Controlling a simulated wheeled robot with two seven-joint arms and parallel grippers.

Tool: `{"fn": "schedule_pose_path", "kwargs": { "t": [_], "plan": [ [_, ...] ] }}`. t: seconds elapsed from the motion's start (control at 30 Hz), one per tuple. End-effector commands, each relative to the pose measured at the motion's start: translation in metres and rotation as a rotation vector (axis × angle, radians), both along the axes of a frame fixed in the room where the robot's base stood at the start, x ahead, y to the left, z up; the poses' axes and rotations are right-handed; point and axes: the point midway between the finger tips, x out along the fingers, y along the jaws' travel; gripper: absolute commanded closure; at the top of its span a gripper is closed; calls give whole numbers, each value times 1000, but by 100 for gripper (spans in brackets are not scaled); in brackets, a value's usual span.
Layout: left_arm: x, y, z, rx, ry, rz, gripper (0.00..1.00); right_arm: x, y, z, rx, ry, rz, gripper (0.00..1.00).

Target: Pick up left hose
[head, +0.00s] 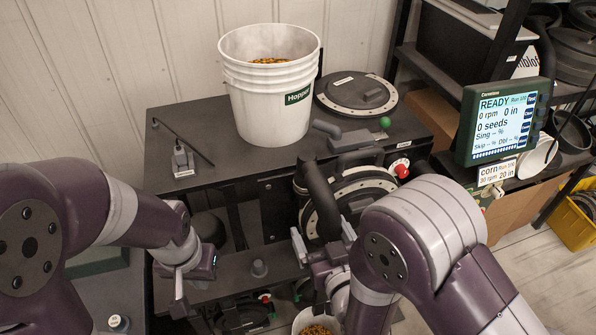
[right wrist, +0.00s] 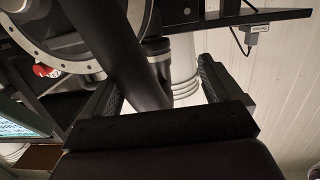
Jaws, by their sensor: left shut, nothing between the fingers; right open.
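The left hose, a thick black tube (head: 320,195), hangs at the left of the round seed meter disc (head: 352,192). My right gripper (head: 323,238) is open at the lower end of this hose. In the right wrist view the hose (right wrist: 112,45) runs down into the space between the two spread fingers (right wrist: 155,95). I cannot tell whether either finger touches it. My left gripper (head: 179,290) is shut and empty, low at the left, well apart from the hose.
A white hopper bucket (head: 265,105) with seeds stands on the dark bench (head: 190,115). A monitor (head: 503,120) reading READY is at the right. A small seed container (head: 318,325) sits below my right gripper. A bottle (head: 118,323) stands at lower left.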

Motion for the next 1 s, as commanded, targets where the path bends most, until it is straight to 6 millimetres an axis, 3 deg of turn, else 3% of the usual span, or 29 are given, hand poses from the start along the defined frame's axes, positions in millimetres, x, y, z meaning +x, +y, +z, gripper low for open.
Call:
{"fn": "schedule_pose_path", "kwargs": {
  "t": [0.1,0.2,0.4,0.53,0.7,0.8,1.0],
  "plan": [
    [0,0,1,0,0,0,100,4,0,23,34,-105,-5,8],
    [0,0,9,0,0,0,100,19,5,32,44,-131,-7,8],
    [0,0,25,0,-1,0,100,61,18,32,44,-130,-5,8],
    [0,0,30,0,0,0,100,75,23,31,43,-128,-4,8],
    [0,1,54,0,0,0,100,102,37,33,42,-126,-4,8],
    [0,1,58,0,-1,0,100,117,41,29,42,-127,-3,8],
    [0,1,57,0,0,0,100,123,43,26,43,-128,-3,8]
  ]
}}
